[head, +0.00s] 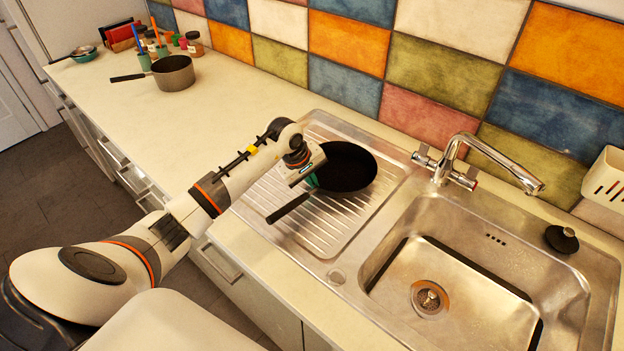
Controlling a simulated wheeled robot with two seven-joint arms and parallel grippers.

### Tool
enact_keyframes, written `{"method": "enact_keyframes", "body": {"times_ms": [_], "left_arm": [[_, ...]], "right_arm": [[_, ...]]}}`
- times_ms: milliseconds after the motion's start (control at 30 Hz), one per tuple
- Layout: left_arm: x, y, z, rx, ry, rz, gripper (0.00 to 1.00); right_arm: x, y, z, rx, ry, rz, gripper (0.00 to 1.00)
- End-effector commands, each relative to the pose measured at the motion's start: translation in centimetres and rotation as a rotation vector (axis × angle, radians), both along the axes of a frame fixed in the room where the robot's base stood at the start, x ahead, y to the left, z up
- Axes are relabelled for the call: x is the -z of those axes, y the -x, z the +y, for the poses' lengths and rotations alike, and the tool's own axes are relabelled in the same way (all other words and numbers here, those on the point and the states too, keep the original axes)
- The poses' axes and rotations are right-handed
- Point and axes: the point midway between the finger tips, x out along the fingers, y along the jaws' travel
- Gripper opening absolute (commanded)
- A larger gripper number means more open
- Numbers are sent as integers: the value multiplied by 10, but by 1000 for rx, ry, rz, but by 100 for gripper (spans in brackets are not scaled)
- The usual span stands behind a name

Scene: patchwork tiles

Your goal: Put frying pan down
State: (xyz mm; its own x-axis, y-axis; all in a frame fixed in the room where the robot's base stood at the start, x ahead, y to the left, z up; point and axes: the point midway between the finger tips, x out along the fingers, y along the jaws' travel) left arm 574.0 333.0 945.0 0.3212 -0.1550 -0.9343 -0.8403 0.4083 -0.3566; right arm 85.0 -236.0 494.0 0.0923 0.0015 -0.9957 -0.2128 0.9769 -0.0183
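The black frying pan (347,170) is at the ribbed metal drainboard (330,232) left of the sink. Its handle (288,208) points to the lower left. The pan looks level; I cannot tell for certain whether its base touches the drainboard. My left gripper (311,181) comes in from the left and points down at the pan's near left edge, close to where the handle joins. Its fingers are mostly hidden by the gripper body, so whether they grip the pan does not show. My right gripper is not in view.
The sink basin (455,275) and tap (480,160) are to the right. A black plug (561,239) and a white caddy (606,178) sit beyond. A saucepan (173,73) and several jars stand far left. The counter (230,105) between is clear. A tiled wall (420,60) runs behind.

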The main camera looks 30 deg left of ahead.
Motion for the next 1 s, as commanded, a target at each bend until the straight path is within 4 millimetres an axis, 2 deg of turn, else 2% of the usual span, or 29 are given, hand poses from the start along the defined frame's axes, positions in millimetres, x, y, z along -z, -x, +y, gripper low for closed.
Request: {"method": "enact_keyframes", "body": {"times_ms": [167, 300, 667, 700, 867, 1000], "left_arm": [[2, -1, 0, 1, 1, -5, 0], [2, 0, 0, 1, 1, 0, 24], [-3, 0, 0, -1, 1, 1, 24], [-5, 1, 1, 0, -2, -2, 24], [-30, 10, 7, 2, -6, -4, 24], [-60, 20, 11, 3, -6, -5, 24]], "right_arm": [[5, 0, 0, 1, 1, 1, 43], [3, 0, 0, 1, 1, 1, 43], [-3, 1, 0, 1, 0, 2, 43], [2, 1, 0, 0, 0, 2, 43], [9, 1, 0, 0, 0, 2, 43], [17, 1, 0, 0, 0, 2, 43]]}}
